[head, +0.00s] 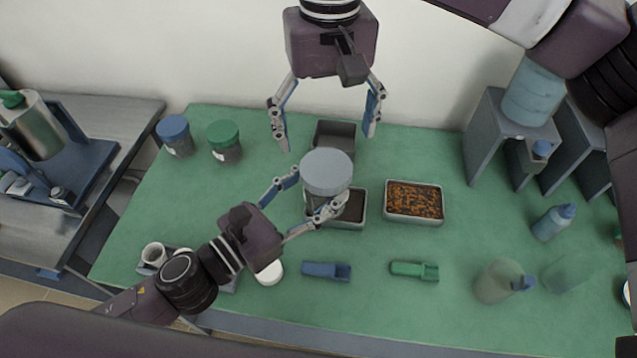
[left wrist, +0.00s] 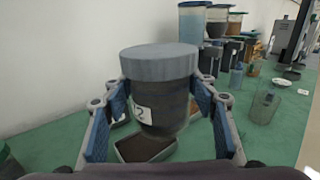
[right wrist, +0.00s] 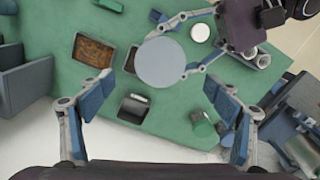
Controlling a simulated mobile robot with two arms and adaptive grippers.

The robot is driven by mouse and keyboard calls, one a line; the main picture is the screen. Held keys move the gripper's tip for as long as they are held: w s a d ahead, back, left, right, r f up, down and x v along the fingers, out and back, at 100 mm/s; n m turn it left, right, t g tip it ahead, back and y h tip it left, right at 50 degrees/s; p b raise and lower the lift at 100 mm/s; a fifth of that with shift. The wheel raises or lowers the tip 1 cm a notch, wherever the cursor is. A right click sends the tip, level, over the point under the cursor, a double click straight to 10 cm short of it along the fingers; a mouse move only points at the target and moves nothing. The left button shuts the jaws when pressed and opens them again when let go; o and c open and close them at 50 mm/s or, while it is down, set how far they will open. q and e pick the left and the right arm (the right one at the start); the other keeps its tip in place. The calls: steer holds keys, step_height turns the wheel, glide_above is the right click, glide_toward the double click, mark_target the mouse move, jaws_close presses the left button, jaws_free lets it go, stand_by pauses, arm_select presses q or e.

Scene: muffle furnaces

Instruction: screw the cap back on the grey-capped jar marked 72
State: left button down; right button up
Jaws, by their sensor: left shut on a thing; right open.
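The grey-capped jar (head: 327,178) is held above the table between the fingers of my left gripper (head: 308,204). In the left wrist view the jar (left wrist: 160,95) is upright, dark-bodied, with a white label partly showing a 2. Its grey cap (left wrist: 160,62) sits on top; whether it is threaded tight cannot be told. My right gripper (head: 326,118) is open and empty, above and behind the jar, pointing down. In the right wrist view the cap (right wrist: 161,62) lies beyond my open right fingers (right wrist: 152,105), with nothing between them.
A blue-capped jar (head: 175,136) and a green-capped jar (head: 225,142) stand at the back left. Trays (head: 413,202) lie behind and beside the held jar. Blue (head: 327,271) and green (head: 414,270) scoops lie in front. Bottles (head: 498,281) and hoppers (head: 530,95) fill the right.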

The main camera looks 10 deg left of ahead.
mark_target(326, 167)
step_height(326, 167, down, 7)
steer(key=shift+f, duration=0.2)
steer(key=shift+c, duration=0.5)
